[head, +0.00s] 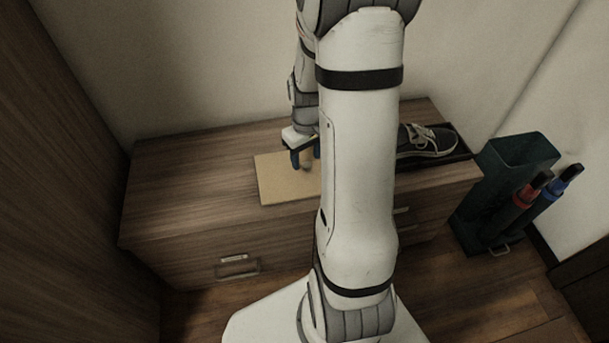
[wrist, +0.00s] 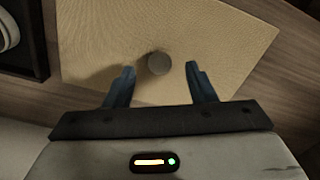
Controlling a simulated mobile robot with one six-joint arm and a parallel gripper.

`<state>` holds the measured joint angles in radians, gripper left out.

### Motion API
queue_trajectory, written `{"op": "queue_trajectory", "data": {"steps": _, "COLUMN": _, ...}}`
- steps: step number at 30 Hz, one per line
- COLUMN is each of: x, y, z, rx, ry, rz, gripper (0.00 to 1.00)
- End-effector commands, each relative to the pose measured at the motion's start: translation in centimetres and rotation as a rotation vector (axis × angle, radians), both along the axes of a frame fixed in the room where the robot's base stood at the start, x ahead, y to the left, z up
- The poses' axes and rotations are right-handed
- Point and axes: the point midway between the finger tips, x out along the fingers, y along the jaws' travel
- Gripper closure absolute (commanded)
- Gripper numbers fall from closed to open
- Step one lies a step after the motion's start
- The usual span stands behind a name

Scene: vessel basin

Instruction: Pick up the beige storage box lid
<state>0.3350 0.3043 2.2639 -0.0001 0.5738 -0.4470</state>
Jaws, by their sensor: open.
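The beige storage box lid (head: 285,184) lies flat on top of the wooden cabinet in the head view, partly hidden behind my arm. In the wrist view the lid (wrist: 215,40) fills the upper middle, with a small round grey-brown knob (wrist: 159,64) on it. My gripper (head: 305,162) is above the lid, pointing down. In the wrist view my gripper (wrist: 160,80) is open, its two blue fingers on either side of the knob with gaps to it. The fingers hold nothing.
A dark tray (head: 460,154) with a dark sneaker (head: 425,141) stands right of the lid on the cabinet (head: 180,175). A dark green bin (head: 512,170) holding umbrellas stands on the floor at right. The cabinet top left of the lid is clear. A wall rises behind.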

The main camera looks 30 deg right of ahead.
Motion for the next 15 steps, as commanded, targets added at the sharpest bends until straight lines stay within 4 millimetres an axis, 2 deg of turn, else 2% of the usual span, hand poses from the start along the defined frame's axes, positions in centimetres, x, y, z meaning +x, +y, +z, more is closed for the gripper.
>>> {"op": "queue_trajectory", "data": {"steps": 1, "x": -0.01, "y": 0.01, "z": -1.39, "rx": 0.001, "ry": 0.002, "rz": 0.0, "gripper": 0.5}}
{"op": "queue_trajectory", "data": {"steps": 3, "x": 0.01, "y": 0.0, "z": -2.07, "rx": 0.0, "ry": 0.001, "rz": 0.0, "gripper": 0.5}}
{"op": "queue_trajectory", "data": {"steps": 11, "x": 0.04, "y": 0.0, "z": -2.09, "rx": 0.0, "ry": -0.001, "rz": 0.0, "gripper": 0.51}}
{"op": "queue_trajectory", "data": {"steps": 15, "x": 0.04, "y": 0.01, "z": -2.08, "rx": 0.0, "ry": 0.0, "rz": 0.0, "gripper": 0.62}}
